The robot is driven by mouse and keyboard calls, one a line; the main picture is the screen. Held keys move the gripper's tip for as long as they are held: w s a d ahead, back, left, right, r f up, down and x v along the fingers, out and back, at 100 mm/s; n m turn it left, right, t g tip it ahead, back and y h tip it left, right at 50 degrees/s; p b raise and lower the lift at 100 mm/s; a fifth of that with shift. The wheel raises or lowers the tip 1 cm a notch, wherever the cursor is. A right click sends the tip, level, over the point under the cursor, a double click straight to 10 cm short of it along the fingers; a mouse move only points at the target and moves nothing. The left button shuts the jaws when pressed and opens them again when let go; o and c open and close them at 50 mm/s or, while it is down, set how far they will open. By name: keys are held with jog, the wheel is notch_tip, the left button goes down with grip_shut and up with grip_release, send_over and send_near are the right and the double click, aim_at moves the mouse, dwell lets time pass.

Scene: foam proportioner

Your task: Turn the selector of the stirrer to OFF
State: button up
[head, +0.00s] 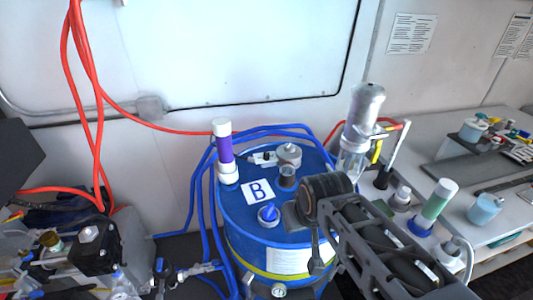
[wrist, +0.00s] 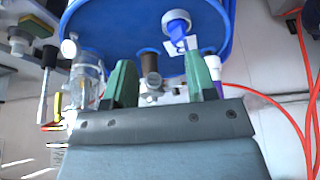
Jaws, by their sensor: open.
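A blue knob on a white collar (head: 268,214) sits on top of the blue drum (head: 235,225), just below the card marked B (head: 258,191). It looks like the selector; I cannot read any OFF mark. In the wrist view, the knob (wrist: 177,28) lies just beyond the right finger's tip, apart from the fingers as far as I can tell. My gripper (wrist: 156,55) is open, its two green fingers spread, with a brown-and-clear fitting (wrist: 150,70) showing between them. In the head view, my dark arm reaches over the drum's right side and its fingertips are not clearly visible.
A purple-and-white cylinder (head: 225,150) and a dark cup-like fitting (head: 287,175) stand on the drum. A clear cylinder with a silver top (head: 362,120) stands behind my arm. Blue hoses (head: 200,195) run along the drum's left. Bottles crowd the right bench.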

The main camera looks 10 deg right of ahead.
jog(key=w+f+g, duration=0.1)
jog(key=w+f, duration=0.1)
notch_tip(320, 180, up, 4)
jog(key=m+g+p, duration=0.2)
jog(key=m+g, duration=0.1)
jog(key=m, duration=0.2)
send_over(266, 153)
jog(key=shift+r, duration=0.2)
notch_tip(266, 153, up, 6)
jog(key=m, duration=0.4)
jog(key=shift+g, duration=0.3)
notch_tip(266, 153, down, 13)
jog(key=shift+b, duration=0.9)
jog(key=shift+c, duration=0.4)
